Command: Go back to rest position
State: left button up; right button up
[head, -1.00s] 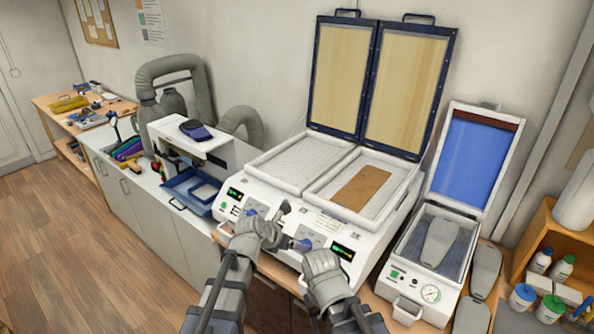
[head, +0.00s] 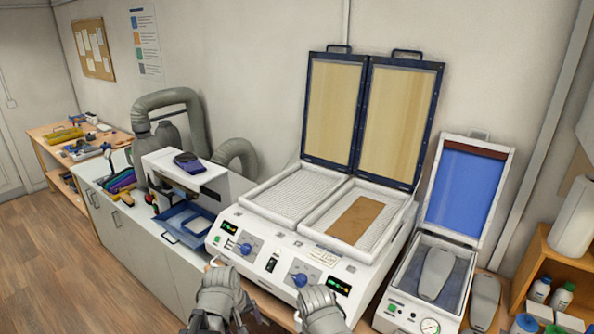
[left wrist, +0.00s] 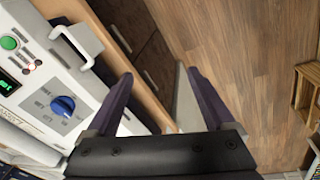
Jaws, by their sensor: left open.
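My left gripper (head: 222,292) is low in the head view, in front of the white two-bay heating machine (head: 258,240) and apart from its front panel. In the left wrist view its two dark purple fingers (left wrist: 158,76) are spread with nothing between them. My right gripper (head: 322,308) is at the bottom of the head view, below the machine's right dial; its fingers are too hidden to tell whether they are open.
The machine's two framed lids stand open; a brown sheet (head: 355,220) lies in its right bay. To the right is a vacuum press (head: 398,312) with its blue lid (head: 465,190) raised and a grey insole form (head: 437,273) inside. Wooden floor (head: 75,250) is free at left.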

pick_arm(q)
jog(key=s+a+m+g+y, duration=0.1)
jog(key=s+a+m, duration=0.25)
jog(key=m, duration=0.25)
jog(key=s+d+f+m+b, duration=0.2)
jog(key=d+f+b, duration=0.3)
jog(key=f+b, duration=0.3)
jog(key=s+d+f+m+g+y+b, duration=0.1)
jog(key=s+d+f+b, duration=0.3)
jog(key=d+f+b, duration=0.2)
notch_tip(320, 180, down, 2)
jog(key=shift+s+d+f+m+b, duration=0.15)
jog(key=shift+d+m+b, duration=0.2)
jog(key=shift+b, duration=0.65)
jog(key=shift+a, duration=0.1)
